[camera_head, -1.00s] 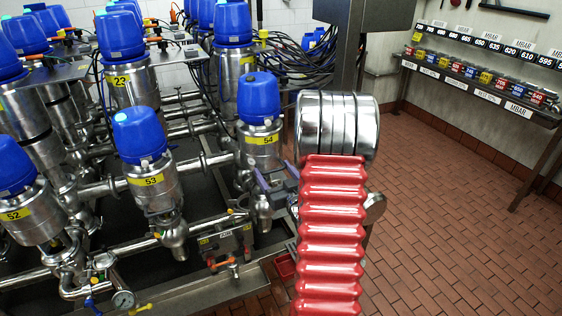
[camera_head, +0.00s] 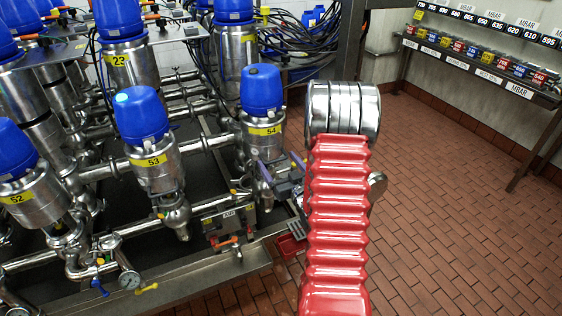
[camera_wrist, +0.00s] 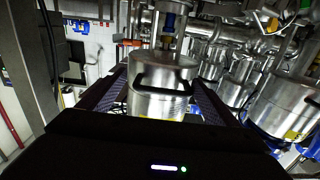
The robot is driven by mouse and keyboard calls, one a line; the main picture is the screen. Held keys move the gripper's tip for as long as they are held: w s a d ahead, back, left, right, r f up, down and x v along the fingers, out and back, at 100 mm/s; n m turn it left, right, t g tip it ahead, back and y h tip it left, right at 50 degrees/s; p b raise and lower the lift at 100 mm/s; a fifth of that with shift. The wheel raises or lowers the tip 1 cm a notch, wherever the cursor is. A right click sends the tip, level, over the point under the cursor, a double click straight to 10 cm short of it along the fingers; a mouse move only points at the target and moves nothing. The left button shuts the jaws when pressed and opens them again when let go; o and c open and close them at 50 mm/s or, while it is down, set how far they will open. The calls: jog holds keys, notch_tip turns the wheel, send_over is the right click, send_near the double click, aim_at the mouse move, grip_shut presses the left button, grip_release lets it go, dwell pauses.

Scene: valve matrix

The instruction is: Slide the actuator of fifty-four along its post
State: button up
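Valve fifty-four (camera_head: 262,128) stands at the right end of the front row, with a blue cap, a steel body and a yellow label reading 54. My gripper (camera_head: 281,168) is low at its right side, its purplish fingers beside the lower part of the valve. In the wrist view, which looks upside down, a steel cylinder (camera_wrist: 160,92) with a dark band stands between the two spread fingers of my gripper (camera_wrist: 160,98). A bluish post section (camera_wrist: 174,20) shows above it. The fingers flank the cylinder closely; I cannot tell whether they touch it.
Valve 53 (camera_head: 152,160) and valve 52 (camera_head: 30,190) stand to the left, joined by pipes. Valve 23 (camera_head: 128,68) is behind. A small box (camera_head: 230,213) sits below fifty-four. A shelf (camera_head: 470,68) lines the right wall. The tiled floor (camera_head: 450,210) at right is clear.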

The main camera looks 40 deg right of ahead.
jog(key=shift+w+r, duration=0.1)
jog(key=shift+r, duration=0.05)
jog(key=shift+a, duration=0.1)
dwell(0.3)
jog(key=v, duration=1.4)
dwell(0.3)
